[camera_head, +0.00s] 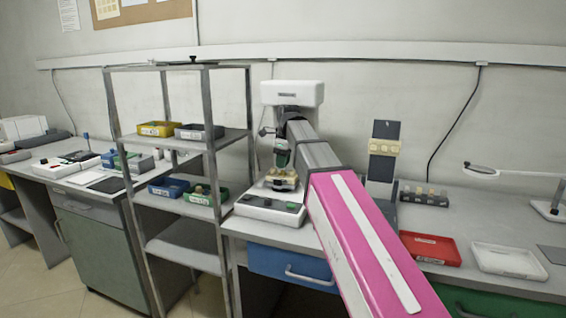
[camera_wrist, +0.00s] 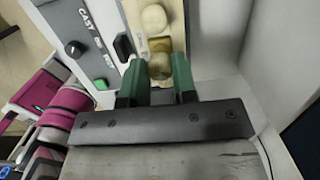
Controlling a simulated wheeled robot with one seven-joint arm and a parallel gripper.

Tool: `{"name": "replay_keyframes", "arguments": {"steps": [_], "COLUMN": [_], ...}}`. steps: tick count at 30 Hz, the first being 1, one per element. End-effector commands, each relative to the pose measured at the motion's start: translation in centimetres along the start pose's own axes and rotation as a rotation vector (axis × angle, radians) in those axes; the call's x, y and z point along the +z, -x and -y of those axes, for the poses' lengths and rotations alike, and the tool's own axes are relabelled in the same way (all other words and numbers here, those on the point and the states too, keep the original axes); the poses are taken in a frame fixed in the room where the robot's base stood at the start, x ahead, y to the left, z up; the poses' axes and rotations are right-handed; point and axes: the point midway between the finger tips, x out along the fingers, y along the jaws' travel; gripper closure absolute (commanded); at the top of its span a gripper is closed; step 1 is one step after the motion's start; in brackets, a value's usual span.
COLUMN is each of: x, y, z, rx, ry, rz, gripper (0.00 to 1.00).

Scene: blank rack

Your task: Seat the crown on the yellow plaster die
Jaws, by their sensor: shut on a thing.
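My gripper (camera_wrist: 160,72) has green fingers pointing down at the pale yellow plaster cast (camera_wrist: 134,12) on the white machine. In the wrist view the fingers are close around a small yellowish piece (camera_wrist: 160,64), which looks like the crown. A squarish yellow patch lies just beyond the fingertips, and rounded cream stumps (camera_wrist: 154,18) stand further along the cast. I cannot tell whether the held piece touches the die below it. In the head view my gripper (camera_head: 282,157) is above the cast (camera_head: 282,180); the crown is hidden there.
The white machine (camera_head: 270,208) has a panel with a dark knob beside the cast. A metal shelf (camera_head: 207,130) with small bins stands left. On the right are a dark stand (camera_head: 383,165), a grey block (camera_head: 424,195), a red tray (camera_head: 430,248) and a white tray (camera_head: 508,261).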

Motion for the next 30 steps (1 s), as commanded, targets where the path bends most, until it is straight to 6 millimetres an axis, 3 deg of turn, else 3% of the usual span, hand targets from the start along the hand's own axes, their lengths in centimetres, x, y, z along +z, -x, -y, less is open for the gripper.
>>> {"name": "replay_keyframes", "arguments": {"steps": [30], "x": [-0.2], "y": [-1.9], "z": [0.0], "rx": [0.000], "ry": [0.000], "rz": [0.000], "gripper": [0.96]}}
